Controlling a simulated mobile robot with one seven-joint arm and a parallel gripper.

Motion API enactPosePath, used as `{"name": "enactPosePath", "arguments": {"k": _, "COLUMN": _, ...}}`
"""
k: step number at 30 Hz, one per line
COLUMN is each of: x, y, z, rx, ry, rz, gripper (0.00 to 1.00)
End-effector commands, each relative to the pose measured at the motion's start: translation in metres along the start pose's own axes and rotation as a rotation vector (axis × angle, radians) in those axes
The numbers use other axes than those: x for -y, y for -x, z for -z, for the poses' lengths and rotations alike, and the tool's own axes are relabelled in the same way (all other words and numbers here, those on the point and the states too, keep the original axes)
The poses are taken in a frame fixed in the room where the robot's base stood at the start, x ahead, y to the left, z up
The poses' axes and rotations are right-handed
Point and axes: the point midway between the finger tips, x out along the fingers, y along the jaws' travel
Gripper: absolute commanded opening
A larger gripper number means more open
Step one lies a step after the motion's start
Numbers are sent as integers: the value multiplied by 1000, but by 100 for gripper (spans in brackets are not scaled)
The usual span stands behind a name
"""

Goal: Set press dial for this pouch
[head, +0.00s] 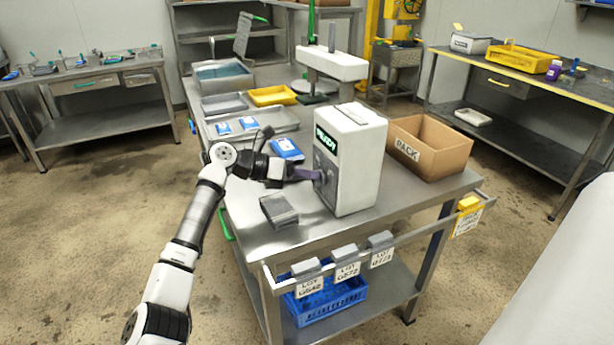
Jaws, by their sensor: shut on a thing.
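A white box-shaped press (352,160) stands on the steel table, with a dark display (326,139) that seems to read READY. Its left-facing side has a grey control panel (327,165) below the display. My gripper (311,174) reaches in from the left and is shut on the dial at this panel; the fingers and the panel hide most of the dial, so its setting cannot be read. A blue and white pouch (287,148) lies on the table just behind my gripper. Two more pouches (222,128) lie on a tray further back.
A cardboard box marked PACK (430,147) stands right of the press. A grey block (278,211) lies in front of my wrist. Lot tags (347,270) hang on the front rail above a blue crate (327,302). A yellow tray (272,95) sits at the back.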

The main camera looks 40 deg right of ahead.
Motion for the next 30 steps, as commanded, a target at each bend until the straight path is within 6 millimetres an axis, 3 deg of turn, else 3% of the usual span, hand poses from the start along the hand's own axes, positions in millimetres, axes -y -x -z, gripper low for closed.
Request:
{"name": "enactPosePath", "arguments": {"k": 12, "x": -3, "y": -2, "z": 0, "rx": 1, "ry": 200, "rz": 84, "gripper": 0}}
{"name": "enactPosePath", "arguments": {"k": 30, "x": -3, "y": -2, "z": 0, "rx": 1, "ry": 236, "rz": 101, "gripper": 0}}
